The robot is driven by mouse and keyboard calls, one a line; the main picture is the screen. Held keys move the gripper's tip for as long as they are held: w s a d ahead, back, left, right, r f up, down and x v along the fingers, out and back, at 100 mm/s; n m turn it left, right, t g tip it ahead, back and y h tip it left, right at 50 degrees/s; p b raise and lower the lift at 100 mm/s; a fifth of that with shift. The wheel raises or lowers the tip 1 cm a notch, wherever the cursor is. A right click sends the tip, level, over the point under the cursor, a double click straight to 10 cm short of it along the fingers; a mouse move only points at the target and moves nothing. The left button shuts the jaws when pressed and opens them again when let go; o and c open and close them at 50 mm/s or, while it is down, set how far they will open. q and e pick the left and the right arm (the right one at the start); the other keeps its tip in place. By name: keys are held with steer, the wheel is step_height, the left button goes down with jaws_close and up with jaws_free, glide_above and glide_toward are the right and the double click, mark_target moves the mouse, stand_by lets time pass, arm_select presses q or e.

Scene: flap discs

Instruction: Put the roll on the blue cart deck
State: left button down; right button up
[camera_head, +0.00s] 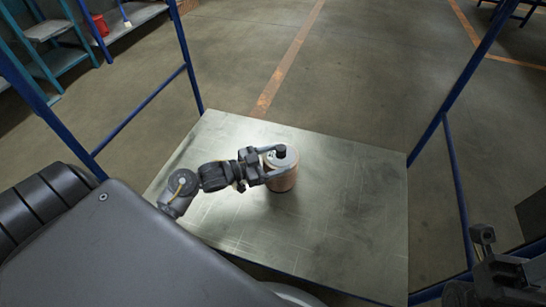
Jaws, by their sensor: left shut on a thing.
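The roll (283,183) is a short upright cylinder with a tan-brown side, a pale grey top and a black knob at its centre. My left gripper (277,162) reaches in from the left and is shut on the roll near its top. The roll is over the middle of the blue cart's deck (350,215), a worn grey-green plate. I cannot tell whether its base touches the plate. My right gripper (484,243) is at the lower right edge, dark and partly cut off, away from the roll; its jaw opening is unclear.
Blue cart rails (186,55) rise at the left and right (457,185) of the deck. The deck around the roll is bare. Teal shelving (62,58) and a red container (100,25) stand at the upper left. Open concrete floor lies behind.

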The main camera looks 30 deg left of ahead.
stand_by(0.3)
arm_select(q)
steer(key=shift+f, duration=0.2)
steer(key=shift+c, duration=1)
jaws_free()
steer(key=shift+f, duration=0.15)
